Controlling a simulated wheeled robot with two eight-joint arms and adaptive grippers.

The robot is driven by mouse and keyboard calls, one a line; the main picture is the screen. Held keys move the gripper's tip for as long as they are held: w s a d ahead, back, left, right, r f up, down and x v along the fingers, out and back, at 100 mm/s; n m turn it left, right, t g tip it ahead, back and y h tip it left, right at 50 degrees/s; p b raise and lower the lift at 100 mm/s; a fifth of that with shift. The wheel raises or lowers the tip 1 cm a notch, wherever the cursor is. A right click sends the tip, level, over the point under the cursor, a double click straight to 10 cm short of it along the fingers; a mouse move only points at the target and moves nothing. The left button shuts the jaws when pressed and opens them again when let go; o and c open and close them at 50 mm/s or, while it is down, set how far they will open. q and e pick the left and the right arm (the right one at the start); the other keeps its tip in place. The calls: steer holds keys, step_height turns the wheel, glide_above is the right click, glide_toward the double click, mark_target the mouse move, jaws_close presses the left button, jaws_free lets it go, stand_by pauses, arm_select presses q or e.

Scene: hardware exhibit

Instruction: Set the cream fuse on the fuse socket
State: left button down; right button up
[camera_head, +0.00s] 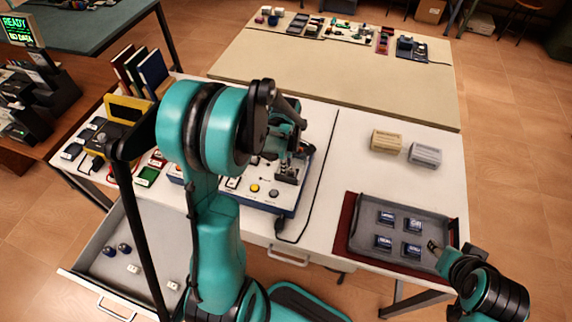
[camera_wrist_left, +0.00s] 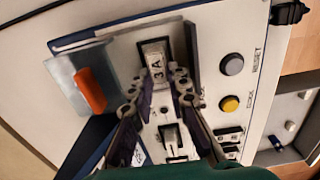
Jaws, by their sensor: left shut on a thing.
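The cream fuse (camera_wrist_left: 156,62), marked 3 A, sits between the fingertips of my left gripper (camera_wrist_left: 158,82) in the left wrist view. The gripper is shut on it. The fuse lies within a dark rectangular frame on the white panel, which looks like the fuse socket (camera_wrist_left: 144,45); whether it is fully seated I cannot tell. In the head view my left gripper (camera_head: 288,173) is over the panel box (camera_head: 262,203), and my arm hides much of it. My right gripper (camera_head: 437,248) is by the grey tray at the right; its jaws are too small to read.
An orange lever (camera_wrist_left: 90,90) on a metal plate stands left of the fuse. Grey (camera_wrist_left: 232,64) and yellow (camera_wrist_left: 229,104) buttons are to its right. The grey tray (camera_head: 366,207) holds several dark blocks. An open drawer (camera_head: 100,262) juts out at lower left.

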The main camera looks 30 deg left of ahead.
arm_select(q)
steer(key=c, duration=1.7)
jaws_free()
steer(key=shift+c, duration=0.2)
step_height(320, 180, up, 11)
steer(key=p, duration=0.8)
steer(key=shift+d, duration=0.1)
